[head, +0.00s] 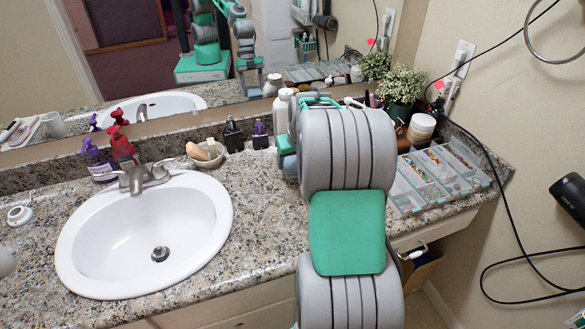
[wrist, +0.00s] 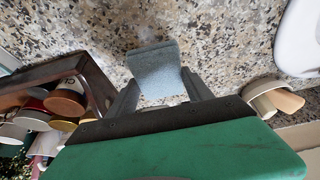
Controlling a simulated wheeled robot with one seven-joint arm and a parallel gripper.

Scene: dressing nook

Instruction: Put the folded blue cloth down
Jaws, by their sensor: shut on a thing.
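The folded blue cloth (wrist: 153,64) is a small grey-blue folded piece in the wrist view. My gripper (wrist: 161,84) is shut on it, with one finger at each side. The cloth sticks out past the fingertips over the speckled granite counter (wrist: 215,30). I cannot tell how far it is above the counter.
The white sink (head: 150,235) is left of my arm. A small bowl (head: 207,160) and dark bottles stand along the back. A compartment tray (head: 435,178), a potted plant (head: 400,88) and a jar (head: 421,128) are to the right. Bare counter lies between sink and arm.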

